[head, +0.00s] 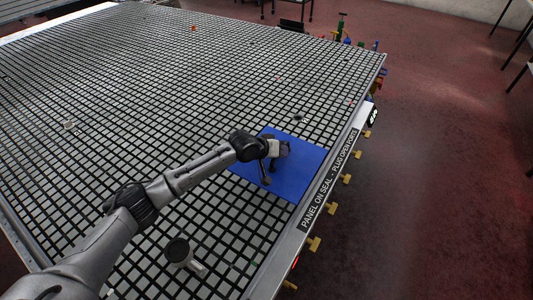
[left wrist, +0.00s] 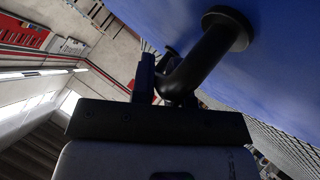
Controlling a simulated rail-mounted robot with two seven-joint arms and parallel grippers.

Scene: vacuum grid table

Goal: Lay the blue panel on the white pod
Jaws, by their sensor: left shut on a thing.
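The blue panel (head: 300,185) is a flat square near the right edge of the grid table; I cannot tell whether it touches the grid. It also fills the top of the left wrist view (left wrist: 285,60). My left gripper (head: 272,164) is over it, shut on its dark handle, whose round foot (left wrist: 228,28) meets the panel. The white pod is not clearly identifiable. A pale piece with a dark round top (head: 178,250) stands at the front, left of the panel. A small white block (head: 69,124) lies far left. My right gripper is not in view.
The grid table (head: 150,75) is mostly bare. A labelled rail (head: 325,190) with several brass knobs (head: 314,244) runs along its right edge. A small dark round thing (head: 297,118) sits just beyond the panel. Coloured items (head: 345,38) stand past the far right corner.

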